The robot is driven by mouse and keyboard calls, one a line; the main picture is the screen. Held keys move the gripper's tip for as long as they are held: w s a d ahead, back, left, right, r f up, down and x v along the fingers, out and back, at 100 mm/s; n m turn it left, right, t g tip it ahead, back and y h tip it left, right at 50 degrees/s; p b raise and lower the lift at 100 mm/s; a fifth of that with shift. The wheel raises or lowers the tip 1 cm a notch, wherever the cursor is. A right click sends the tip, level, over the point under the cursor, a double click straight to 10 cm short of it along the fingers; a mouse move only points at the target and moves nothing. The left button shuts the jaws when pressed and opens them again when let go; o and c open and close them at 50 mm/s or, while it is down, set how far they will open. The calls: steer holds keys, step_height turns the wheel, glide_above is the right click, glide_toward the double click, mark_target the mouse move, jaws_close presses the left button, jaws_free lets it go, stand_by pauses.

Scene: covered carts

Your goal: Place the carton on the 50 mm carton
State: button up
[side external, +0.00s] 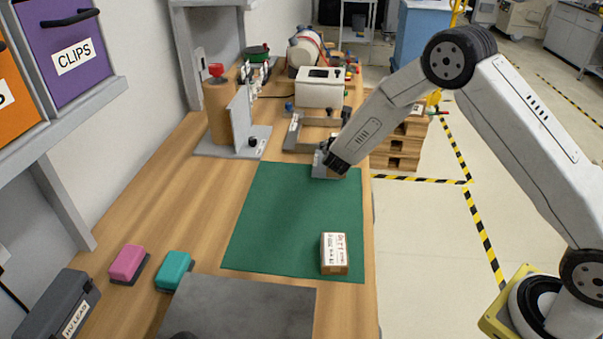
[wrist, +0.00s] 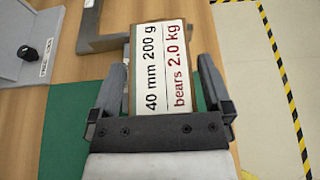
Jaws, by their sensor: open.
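A carton (wrist: 158,45) with a white label reading "40 mm 200 g, bears 2.0 kg" lies between my gripper's fingers in the wrist view. My gripper (wrist: 162,66) is open, with one finger on each side of this carton. In the side external view my gripper (side external: 322,168) is low over the far edge of the green mat (side external: 270,220), and that carton cannot be made out there. Another brown carton (side external: 335,254) with a white label sits on the mat's near right part. Its print is too small to read surely, so I cannot confirm it is the 50 mm one.
Beyond my gripper stand a grey fixture (side external: 310,137) and a white box (side external: 320,88). A bracket with a brown cylinder (side external: 218,115) is at the left. Pink (side external: 127,262) and teal (side external: 174,270) blocks and a grey plate (side external: 240,308) lie near. The mat's middle is clear.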

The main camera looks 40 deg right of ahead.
steer(key=shift+r, duration=0.2)
steer(key=v, duration=1.2)
stand_by(0.4)
steer(key=s+d+f+m+g+y, duration=0.25)
steer(key=s+m+g, duration=0.45)
steer(key=s+m, duration=0.5)
steer(key=s+a+r+m+y, duration=0.1)
steer(key=s+a+m+y, duration=0.1)
steer(key=s+m, duration=0.3)
steer(key=s+a+r+m+y, duration=0.1)
steer(key=s+m+y, duration=0.4)
steer(key=m, duration=0.5)
steer(key=shift+a, duration=0.75)
